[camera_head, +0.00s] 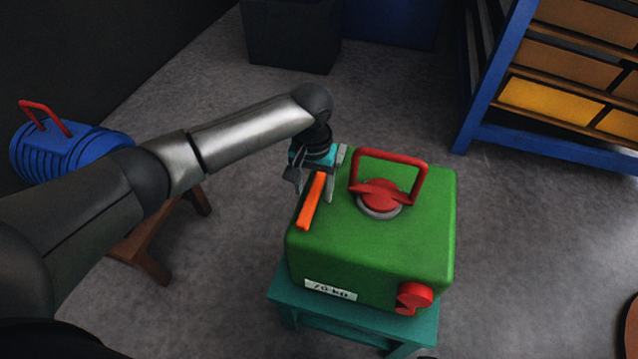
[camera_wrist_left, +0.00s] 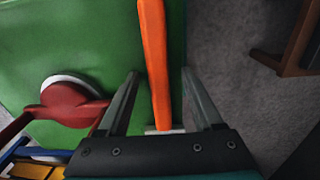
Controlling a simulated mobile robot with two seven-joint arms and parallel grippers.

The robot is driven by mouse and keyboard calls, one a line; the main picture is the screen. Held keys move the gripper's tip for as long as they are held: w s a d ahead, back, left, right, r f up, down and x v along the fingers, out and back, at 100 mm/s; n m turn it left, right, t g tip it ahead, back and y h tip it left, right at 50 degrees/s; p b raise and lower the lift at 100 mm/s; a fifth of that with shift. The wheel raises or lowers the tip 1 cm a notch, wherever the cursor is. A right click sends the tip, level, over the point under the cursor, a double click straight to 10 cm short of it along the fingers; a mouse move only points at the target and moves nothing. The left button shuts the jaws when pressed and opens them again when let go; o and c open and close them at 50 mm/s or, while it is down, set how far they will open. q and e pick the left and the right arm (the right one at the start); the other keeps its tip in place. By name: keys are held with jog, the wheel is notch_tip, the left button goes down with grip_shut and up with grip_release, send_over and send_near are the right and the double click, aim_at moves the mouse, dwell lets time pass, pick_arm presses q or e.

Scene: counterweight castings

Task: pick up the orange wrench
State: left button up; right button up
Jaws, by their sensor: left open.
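The orange wrench (camera_head: 309,208) lies on top of the green casting (camera_head: 400,240), near its left edge. My left gripper (camera_head: 314,190) is open over the wrench's far part, with one finger on each side of it. In the left wrist view the orange wrench (camera_wrist_left: 155,60) runs between the two open fingers of the left gripper (camera_wrist_left: 160,78), with a visible gap on both sides. A pale grey end of the wrench shows near the gripper's base. I cannot tell how far the fingertips are above the casting. My right gripper is not in view.
The casting has a red lifting handle (camera_head: 393,158) right of the gripper and a red knob (camera_head: 413,296) in front. It stands on a teal stool (camera_head: 335,333). A blue ribbed casting (camera_head: 62,150) is at left. A blue shelf (camera_head: 540,142) stands at back right.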

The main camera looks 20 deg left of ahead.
pick_arm(q)
jog(key=shift+f, duration=0.1)
jog(key=shift+c, duration=0.4)
grip_shut()
dwell(1.1)
